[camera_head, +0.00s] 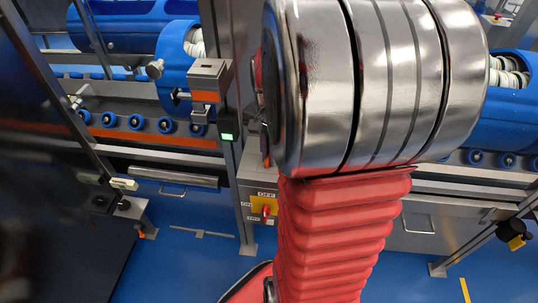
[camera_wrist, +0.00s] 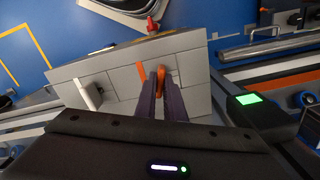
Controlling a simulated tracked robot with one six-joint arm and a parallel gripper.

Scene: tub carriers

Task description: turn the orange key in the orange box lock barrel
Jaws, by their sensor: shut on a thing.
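In the wrist view, my gripper (camera_wrist: 161,88) reaches over a grey box with its two dark purple fingers close together. They are shut on the orange key (camera_wrist: 161,72), which shows as a small orange piece between the tips. In the head view my arm hides the gripper and key; part of the grey box (camera_head: 247,174) shows.
A white piece (camera_wrist: 92,94) sticks out of the box to the left. A red switch (camera_head: 265,209) on a yellow plate is on the box front. A post with a green-lit display (camera_head: 227,137) stands close beside the box. Blue machinery (camera_head: 185,65) lies behind.

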